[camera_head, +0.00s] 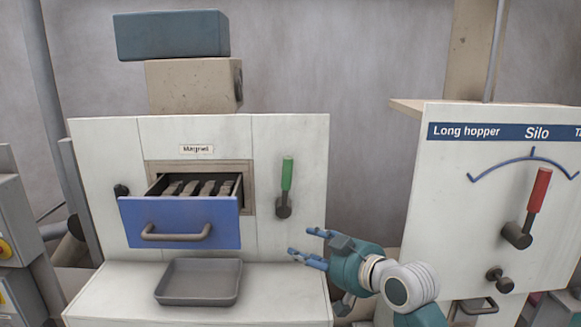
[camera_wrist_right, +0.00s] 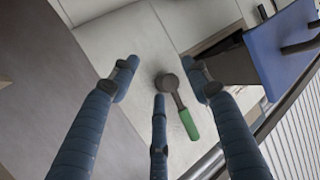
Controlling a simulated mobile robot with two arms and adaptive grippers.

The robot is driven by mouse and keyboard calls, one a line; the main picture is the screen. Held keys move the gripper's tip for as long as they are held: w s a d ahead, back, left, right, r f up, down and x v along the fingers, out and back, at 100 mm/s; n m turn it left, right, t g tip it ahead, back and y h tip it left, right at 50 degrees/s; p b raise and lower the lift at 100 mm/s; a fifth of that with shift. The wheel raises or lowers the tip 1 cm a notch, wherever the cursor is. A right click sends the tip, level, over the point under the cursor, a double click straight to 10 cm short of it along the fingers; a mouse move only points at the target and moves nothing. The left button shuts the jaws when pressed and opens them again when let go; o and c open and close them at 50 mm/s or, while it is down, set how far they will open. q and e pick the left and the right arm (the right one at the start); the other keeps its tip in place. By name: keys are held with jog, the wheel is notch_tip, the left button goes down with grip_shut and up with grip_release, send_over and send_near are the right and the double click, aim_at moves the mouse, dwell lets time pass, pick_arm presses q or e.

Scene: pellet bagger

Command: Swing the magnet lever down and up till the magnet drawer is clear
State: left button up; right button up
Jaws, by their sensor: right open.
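The magnet lever (camera_head: 286,180) has a green handle that points up from a dark round pivot, right of the drawer on the white cabinet. It also shows in the right wrist view (camera_wrist_right: 188,122), between my fingers and beyond them. The magnet drawer (camera_head: 180,222) has a blue front and is pulled out under the "Magnet" label. Dark bars lie inside it, with brownish material on or between them. My right gripper (camera_head: 308,246) is open and empty, below and right of the lever, apart from it. It also shows in the right wrist view (camera_wrist_right: 165,85). My left gripper is not in view.
A grey tray (camera_head: 199,300) sits on the ledge below the drawer. A silo panel (camera_head: 470,190) with a red-handled lever (camera_head: 538,192) stands to the right. A gap lies between the two cabinets. Grey boxes (camera_head: 15,240) stand at the far left.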

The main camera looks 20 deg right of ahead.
aim_at(290, 166)
jog(key=w+d+r+t+y, duration=0.1)
jog(key=w+r+t, duration=0.1)
jog(key=r, duration=0.6)
jog(key=w+d+r+t, duration=0.1)
jog(key=w+d+r, duration=0.1)
jog(key=r, duration=0.6)
jog(key=p+x, duration=0.2)
jog(key=x, duration=0.3)
jog(key=p+x, duration=0.1)
jog(key=x, duration=0.3)
jog(key=shift+w+a+p, duration=0.3)
jog(key=shift+p, duration=0.05)
jog(key=shift+w+a, duration=0.15)
jog(key=shift+w, duration=0.2)
jog(key=shift+c, duration=0.2)
grip_shut()
